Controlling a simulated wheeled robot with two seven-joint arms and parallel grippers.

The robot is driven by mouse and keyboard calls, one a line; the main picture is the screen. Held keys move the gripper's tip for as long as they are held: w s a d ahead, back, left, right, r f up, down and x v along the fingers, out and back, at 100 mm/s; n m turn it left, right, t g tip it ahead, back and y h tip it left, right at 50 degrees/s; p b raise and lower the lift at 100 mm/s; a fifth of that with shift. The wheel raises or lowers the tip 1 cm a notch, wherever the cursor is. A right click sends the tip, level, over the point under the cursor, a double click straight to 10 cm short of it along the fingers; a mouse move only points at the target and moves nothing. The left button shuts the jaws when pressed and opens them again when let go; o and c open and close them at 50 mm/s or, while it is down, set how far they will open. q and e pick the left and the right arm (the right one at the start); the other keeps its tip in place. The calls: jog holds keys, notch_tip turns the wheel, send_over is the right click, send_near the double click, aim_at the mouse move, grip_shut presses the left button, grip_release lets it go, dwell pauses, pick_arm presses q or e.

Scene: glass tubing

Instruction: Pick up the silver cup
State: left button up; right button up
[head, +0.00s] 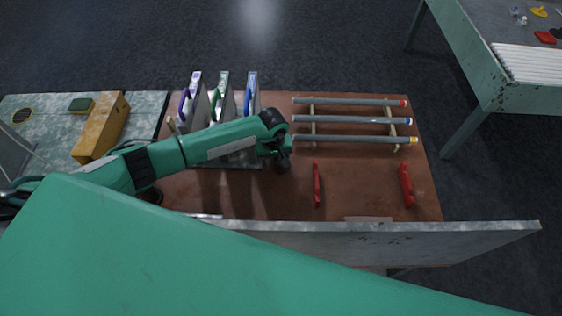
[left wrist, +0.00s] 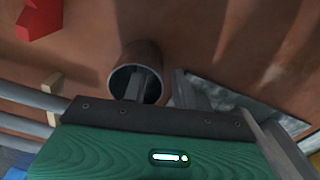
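The silver cup (left wrist: 143,53) shows in the left wrist view, its shiny side reflecting the brown tabletop and its round mouth facing the camera. My left gripper (left wrist: 161,84) is open. One finger reaches over or into the cup's mouth and the other is outside, to the right of the wall. I see no firm contact. In the head view my left gripper (head: 283,163) is over the middle of the brown table (head: 240,190), and I cannot make out the cup there. My right gripper is not in view.
A rack holds grey tubes (head: 350,120) with coloured ends. Upright panels with purple, green and blue handles (head: 222,95) stand behind my left arm. Two red pieces (head: 317,185) (head: 406,186) lie to the right. A grey panel (head: 400,240) runs along the near edge.

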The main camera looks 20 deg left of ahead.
pick_arm(q)
jog(key=shift+c, duration=0.5)
grip_shut()
jog(key=shift+r, duration=0.15)
notch_tip(320, 180, up, 18)
jog(key=r+b, duration=0.1)
jog(key=b, duration=0.7)
jog(key=s+a+f+m, duration=0.2)
jog(key=s+m, duration=0.3)
jog(key=s, duration=0.5)
jog(key=shift+s+a+m+b, duration=0.2)
jog(key=shift+a+m+b, duration=0.2)
jog(key=shift+b, duration=0.05)
